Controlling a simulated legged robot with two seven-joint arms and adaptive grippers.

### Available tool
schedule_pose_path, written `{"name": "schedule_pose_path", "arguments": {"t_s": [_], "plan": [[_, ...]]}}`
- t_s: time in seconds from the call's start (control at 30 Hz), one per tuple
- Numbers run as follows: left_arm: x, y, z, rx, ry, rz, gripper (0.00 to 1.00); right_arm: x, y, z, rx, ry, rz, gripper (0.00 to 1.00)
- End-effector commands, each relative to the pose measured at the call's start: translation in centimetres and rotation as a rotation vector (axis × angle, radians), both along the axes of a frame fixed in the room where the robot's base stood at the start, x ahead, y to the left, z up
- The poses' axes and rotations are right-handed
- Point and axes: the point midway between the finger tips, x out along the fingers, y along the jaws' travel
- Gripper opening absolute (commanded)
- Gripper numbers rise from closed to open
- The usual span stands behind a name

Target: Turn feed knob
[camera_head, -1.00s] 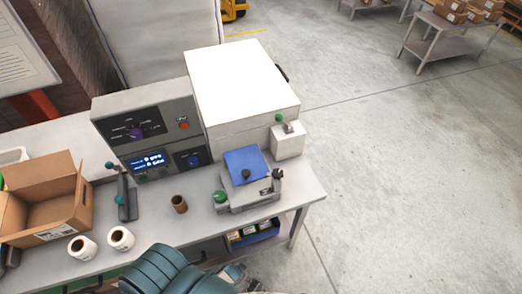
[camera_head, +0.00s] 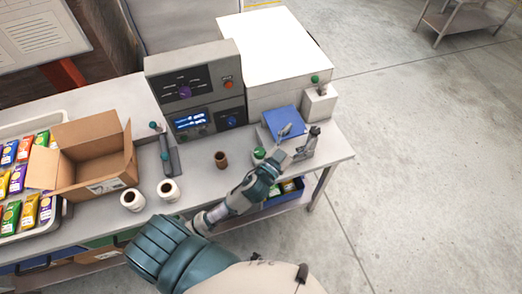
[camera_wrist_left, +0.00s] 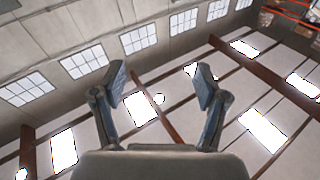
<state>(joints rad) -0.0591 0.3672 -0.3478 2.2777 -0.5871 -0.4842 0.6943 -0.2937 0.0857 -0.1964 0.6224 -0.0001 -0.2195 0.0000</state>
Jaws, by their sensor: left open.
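The grey control box (camera_head: 195,72) stands on the bench with a purple knob (camera_head: 185,92) on its upper panel and a blue knob (camera_head: 232,121) right of its lit display (camera_head: 189,121). The labels are too small to read, so I cannot tell which knob is the feed knob. My left gripper (camera_head: 300,131) is open and empty, over the small device with the blue plate (camera_head: 282,120), right of and nearer than the control box. It hides part of that device. A green knob (camera_head: 259,153) shows beside my wrist. In the left wrist view the open fingers (camera_wrist_left: 160,88) face windows and ceiling.
A white-topped cabinet (camera_head: 272,50) stands right of the control box. A brown cup (camera_head: 221,159), two label rolls (camera_head: 168,190), an open cardboard box (camera_head: 95,165) and a tray of packets (camera_head: 62,212) are on the bench.

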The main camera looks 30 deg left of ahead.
Motion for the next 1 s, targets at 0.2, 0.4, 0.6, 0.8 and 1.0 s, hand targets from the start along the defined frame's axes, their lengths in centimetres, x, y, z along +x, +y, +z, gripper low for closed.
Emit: {"name": "schedule_pose_path", "arguments": {"t_s": [0.2, 0.4, 0.6, 0.8, 1.0], "plan": [[-2.6, -11.7, 9.1, 0.252, -0.481, -0.675, 0.73, -0.3, 0.1, 0.0, 0.001, 0.004, 0.003, 0.0], [-4.9, -13.2, 1.4, 0.796, -0.241, -1.264, 0.73, -0.7, 0.7, -0.1, 0.008, 0.01, 0.003, 0.0], [-1.4, 0.1, -4.9, 1.28, 0.509, -1.293, 0.73, -0.7, 1.1, -0.1, 0.013, 0.01, 0.002, 0.0], [-0.1, 11.4, -3.6, 1.418, 1.041, -1.034, 0.73, -0.7, 0.9, -0.1, 0.011, 0.011, 0.002, 0.0], [-0.1, 14.1, -3.9, 1.428, 1.171, -0.951, 0.73, -0.7, 0.7, 0.1, 0.008, 0.01, 0.002, 0.0]]}}
